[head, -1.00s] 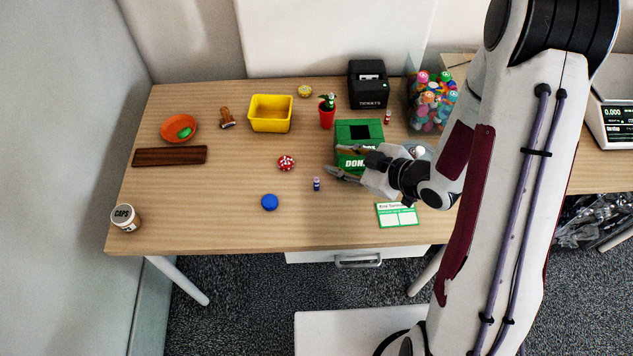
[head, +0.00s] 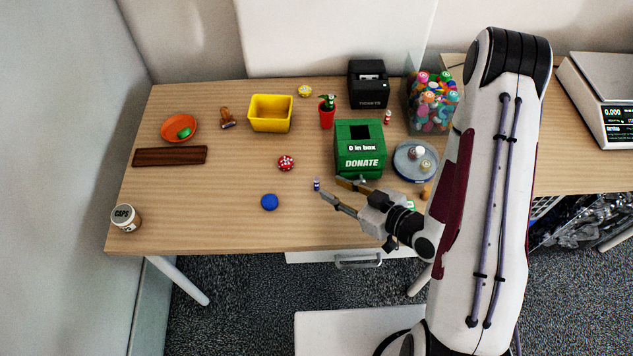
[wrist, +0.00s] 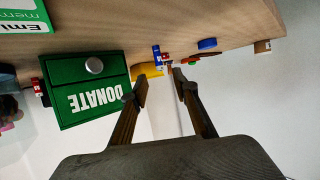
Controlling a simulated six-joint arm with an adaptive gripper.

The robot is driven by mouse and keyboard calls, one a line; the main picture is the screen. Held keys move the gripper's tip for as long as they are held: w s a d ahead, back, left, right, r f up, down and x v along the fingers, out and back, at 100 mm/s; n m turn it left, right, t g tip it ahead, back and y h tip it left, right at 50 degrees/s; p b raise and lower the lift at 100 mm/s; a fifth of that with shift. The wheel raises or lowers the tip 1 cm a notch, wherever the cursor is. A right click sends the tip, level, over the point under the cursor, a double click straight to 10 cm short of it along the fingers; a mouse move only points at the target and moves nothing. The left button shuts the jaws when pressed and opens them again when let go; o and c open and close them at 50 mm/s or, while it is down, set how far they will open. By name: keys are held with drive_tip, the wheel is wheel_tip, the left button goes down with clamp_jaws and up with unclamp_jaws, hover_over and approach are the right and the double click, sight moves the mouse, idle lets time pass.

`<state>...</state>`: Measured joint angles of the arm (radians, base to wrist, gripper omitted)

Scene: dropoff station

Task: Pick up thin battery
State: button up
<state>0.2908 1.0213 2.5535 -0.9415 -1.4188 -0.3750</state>
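A small thin blue-and-white battery (head: 317,185) stands upright on the table, near the middle of the front half. In the wrist view the blue battery (wrist: 156,54) shows just beyond the gap between the fingertips. My gripper (head: 330,187) is open and low over the table, to the right of the battery, fingers pointing left towards it. The fingers (wrist: 160,76) are empty, and I cannot see any contact with the battery.
The green donation box (head: 361,160) stands close behind my gripper. A blue disc (head: 270,202) lies left of the battery, with a red-and-white chip (head: 286,163) behind. A yellow bin (head: 270,113) and red pot (head: 327,116) stand farther back. The front left table (head: 200,215) is clear.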

sight(316, 189)
idle(0.3)
drive_tip(key=shift+x, duration=1.3)
drive_tip(key=shift+x, duration=2.6)
drive_tip(key=shift+f, duration=0.2)
clamp_jaws()
